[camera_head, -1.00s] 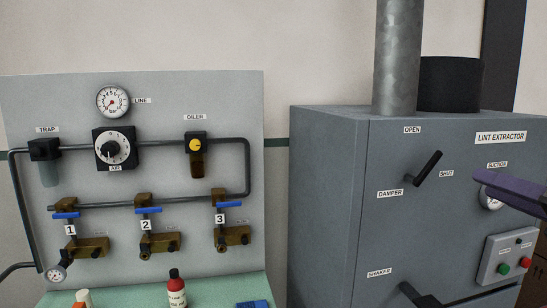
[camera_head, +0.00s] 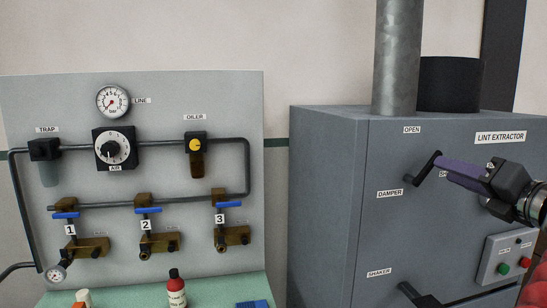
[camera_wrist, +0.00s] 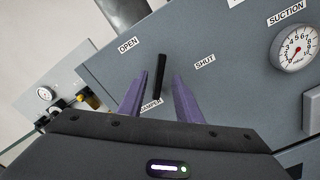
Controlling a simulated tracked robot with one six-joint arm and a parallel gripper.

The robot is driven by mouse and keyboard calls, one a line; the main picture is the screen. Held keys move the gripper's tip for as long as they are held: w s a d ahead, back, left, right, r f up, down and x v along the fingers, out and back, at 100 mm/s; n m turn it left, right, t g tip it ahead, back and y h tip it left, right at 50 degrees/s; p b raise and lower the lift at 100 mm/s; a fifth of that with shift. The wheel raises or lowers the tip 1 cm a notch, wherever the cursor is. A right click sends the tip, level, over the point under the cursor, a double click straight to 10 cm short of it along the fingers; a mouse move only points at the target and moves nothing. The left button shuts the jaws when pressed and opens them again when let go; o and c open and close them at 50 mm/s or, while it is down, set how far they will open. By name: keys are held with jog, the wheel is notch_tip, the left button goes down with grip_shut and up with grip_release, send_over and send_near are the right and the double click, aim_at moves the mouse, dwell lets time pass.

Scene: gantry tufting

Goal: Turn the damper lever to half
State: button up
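The black damper lever (camera_head: 427,168) is on the front of the grey lint extractor (camera_head: 335,200). It slants up and to the right from its pivot, between the OPEN label (camera_head: 412,130) and the SHUT label, which is mostly hidden by my gripper in the head view. The SHUT label (camera_wrist: 205,61) shows in the wrist view. My gripper (camera_head: 445,165) has its purple fingers at the lever. In the wrist view the fingers (camera_wrist: 160,90) are apart, with the lever (camera_wrist: 161,75) between them and a gap on each side.
A suction gauge (camera_wrist: 295,47) is at the right in the wrist view. A switch box (camera_head: 508,258) with green and red buttons is below my gripper. A shaker handle (camera_head: 420,295) is lower on the extractor. The air panel (camera_head: 30,110) stands at the left.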

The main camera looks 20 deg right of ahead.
jog(key=x, duration=0.4)
jog(key=shift+w+d, duration=0.1)
jog(key=shift+w, duration=0.3)
jog(key=shift+c, duration=0.3)
grip_shut()
